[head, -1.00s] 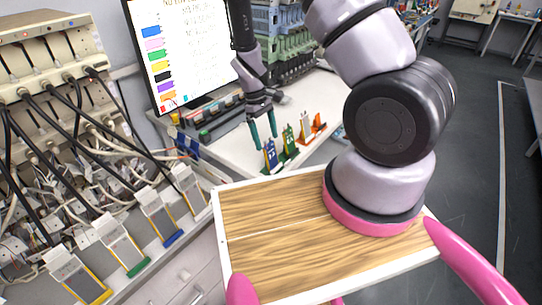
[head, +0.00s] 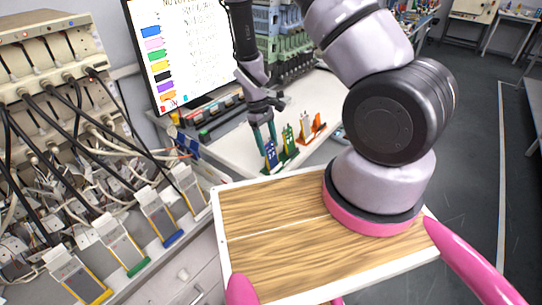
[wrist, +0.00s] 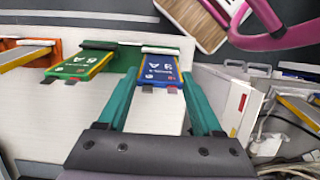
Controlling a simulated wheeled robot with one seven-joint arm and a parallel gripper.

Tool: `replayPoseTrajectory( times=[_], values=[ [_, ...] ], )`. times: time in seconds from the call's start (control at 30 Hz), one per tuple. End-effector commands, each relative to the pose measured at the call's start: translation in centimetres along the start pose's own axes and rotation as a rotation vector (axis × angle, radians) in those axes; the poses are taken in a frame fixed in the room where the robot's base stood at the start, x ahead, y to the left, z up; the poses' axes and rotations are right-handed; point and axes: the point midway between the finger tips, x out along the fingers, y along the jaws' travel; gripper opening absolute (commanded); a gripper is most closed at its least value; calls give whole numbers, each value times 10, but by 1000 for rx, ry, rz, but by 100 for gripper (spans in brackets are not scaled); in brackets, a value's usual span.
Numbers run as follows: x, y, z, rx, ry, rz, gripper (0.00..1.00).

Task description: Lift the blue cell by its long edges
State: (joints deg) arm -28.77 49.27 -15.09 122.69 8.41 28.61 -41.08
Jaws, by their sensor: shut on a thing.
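The blue cell (head: 270,153) stands upright in a holder on the white bench, at the left end of a short row of cells. In the wrist view the blue cell (wrist: 160,72) shows its printed face and two metal tabs. My gripper (head: 265,148) points down at it, with one teal finger along each long edge. The wrist view shows my gripper (wrist: 159,85) shut on the cell, its fingers on both sides. The cell's lower end is hidden, and I see no clear gap under it.
A green cell (head: 289,140) stands close beside the blue one, with an orange holder (head: 318,123) beyond it. A monitor (head: 185,50) stands behind. A cabled rack (head: 50,60) is at left, with several cells in coloured holders below it.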

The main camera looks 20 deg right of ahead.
Motion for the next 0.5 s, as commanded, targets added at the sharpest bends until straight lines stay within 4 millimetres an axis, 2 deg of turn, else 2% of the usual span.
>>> replayPoseTrajectory(
  times=[0.5],
  values=[
    [-31,0,-1,-1,2,0,36]
  ],
)
